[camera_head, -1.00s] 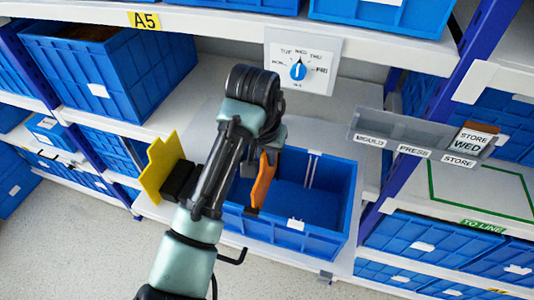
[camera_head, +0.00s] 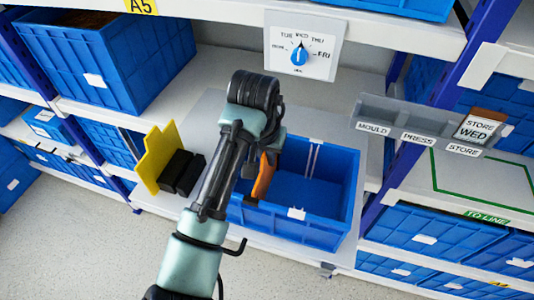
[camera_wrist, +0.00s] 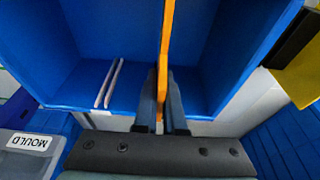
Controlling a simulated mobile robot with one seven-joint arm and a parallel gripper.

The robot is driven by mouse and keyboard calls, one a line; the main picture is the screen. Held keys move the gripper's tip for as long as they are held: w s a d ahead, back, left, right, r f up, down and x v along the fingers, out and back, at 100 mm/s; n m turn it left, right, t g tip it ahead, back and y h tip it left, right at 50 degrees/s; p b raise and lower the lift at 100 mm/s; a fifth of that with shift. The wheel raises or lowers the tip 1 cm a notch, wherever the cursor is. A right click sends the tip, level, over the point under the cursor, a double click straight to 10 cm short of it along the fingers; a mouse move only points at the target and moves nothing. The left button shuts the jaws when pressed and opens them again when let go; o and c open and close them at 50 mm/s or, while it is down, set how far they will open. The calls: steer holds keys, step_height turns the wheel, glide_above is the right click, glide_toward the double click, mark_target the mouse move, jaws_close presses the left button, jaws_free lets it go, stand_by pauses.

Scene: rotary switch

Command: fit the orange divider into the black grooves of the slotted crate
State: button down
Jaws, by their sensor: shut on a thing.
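The orange divider (camera_head: 264,176) is a thin upright panel inside the left part of the blue crate (camera_head: 335,222). In the wrist view the divider (camera_wrist: 167,40) appears edge-on. My gripper (camera_wrist: 162,98) is shut on it, with one dark finger on each side, near the crate wall. A pair of pale strips (camera_wrist: 108,84) stands on the crate wall, to the left of the divider and apart from it; they also show on the far wall in the head view (camera_head: 315,162). I cannot make out black grooves. My arm hides the crate's left side, and the divider's lower edge is unclear.
A yellow plate (camera_head: 157,158) with black blocks (camera_head: 183,172) stands left of the crate. A dial panel (camera_head: 302,53) is on the shelf edge above. A grey labelled tray (camera_head: 420,125) is at the right. Blue bins fill other shelves.

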steer(key=shift+f+b, duration=0.35)
steer(key=shift+f, duration=0.45)
steer(key=c, duration=0.9)
jaws_free()
steer(key=shift+r, duration=0.1)
steer(key=v, duration=1.3)
steer(key=shift+s+b, duration=0.1)
steer(key=shift+b, duration=0.2)
